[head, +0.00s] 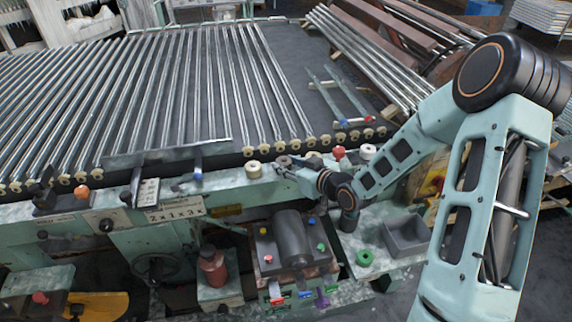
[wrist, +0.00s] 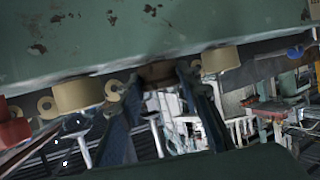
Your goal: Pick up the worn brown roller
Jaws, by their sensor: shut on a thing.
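The worn brown roller (wrist: 158,71) sits between my fingertips in the wrist view, partly hidden by them. In the head view the roller (head: 284,160) is a small dark brown piece on the green ledge in front of the rod bed. My gripper (head: 286,168) reaches it from the right, and its fingers (wrist: 160,82) are shut on it. I cannot tell whether the roller still touches the ledge.
A cream roller (head: 253,169) stands left of my gripper; another (head: 368,151) stands to the right beside a red knob (head: 338,152). Long rods (head: 180,80) fill the bed behind. A dark cylinder (head: 291,238) and a grey tray (head: 407,236) are in front.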

